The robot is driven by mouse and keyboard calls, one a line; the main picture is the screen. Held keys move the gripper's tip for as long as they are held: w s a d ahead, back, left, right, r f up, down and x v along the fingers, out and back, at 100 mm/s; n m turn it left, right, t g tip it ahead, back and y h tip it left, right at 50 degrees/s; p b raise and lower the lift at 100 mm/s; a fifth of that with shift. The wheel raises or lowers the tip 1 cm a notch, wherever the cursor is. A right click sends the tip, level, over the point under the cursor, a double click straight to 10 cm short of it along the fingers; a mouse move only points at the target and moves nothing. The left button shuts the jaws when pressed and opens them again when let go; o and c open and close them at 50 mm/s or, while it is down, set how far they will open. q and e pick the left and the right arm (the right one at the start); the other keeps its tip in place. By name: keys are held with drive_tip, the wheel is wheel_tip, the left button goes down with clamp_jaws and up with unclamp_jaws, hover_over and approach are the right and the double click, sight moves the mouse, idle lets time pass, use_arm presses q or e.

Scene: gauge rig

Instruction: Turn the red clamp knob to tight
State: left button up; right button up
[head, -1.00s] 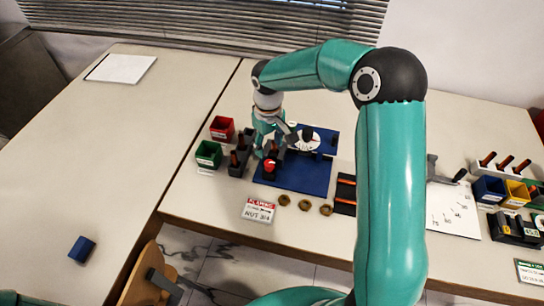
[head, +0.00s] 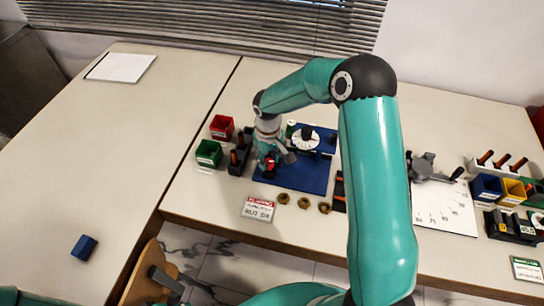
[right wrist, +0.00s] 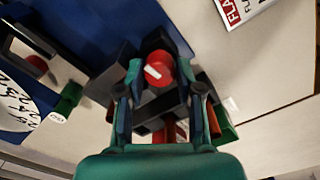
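The red clamp knob (right wrist: 157,66) shows between my right fingertips in the right wrist view, with a short slanted white mark on its face. It sits on a dark block on the blue base plate (head: 305,178). My right gripper (right wrist: 158,72) has a finger against each side of the knob and looks shut on it. In the head view the right gripper (head: 271,165) comes down over the plate's left part and partly hides the red knob (head: 269,162). Dark finger-like parts, perhaps my left gripper (head: 166,282), show at the bottom left, too cut off to read.
A white dial (head: 314,140) stands on the plate behind the gripper. Red (head: 221,127) and green (head: 208,153) bins and a dark tool rack (head: 240,158) stand close on the left. Several brass nuts (head: 304,203) and a sign (head: 258,209) lie in front. The left table is mostly clear.

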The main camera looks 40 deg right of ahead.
clamp_jaws()
drive_tip(key=b, duration=0.1)
drive_tip(key=m+b, duration=0.1)
drive_tip(key=b, duration=0.1)
drive_tip(key=shift+w+f, duration=0.1)
drive_tip(key=shift+f, duration=0.15)
drive_tip(key=shift+r+m, duration=0.2)
drive_tip(key=shift+m, duration=0.2)
drive_tip(key=shift+r, duration=0.1)
drive_tip(key=o, duration=0.6)
unclamp_jaws()
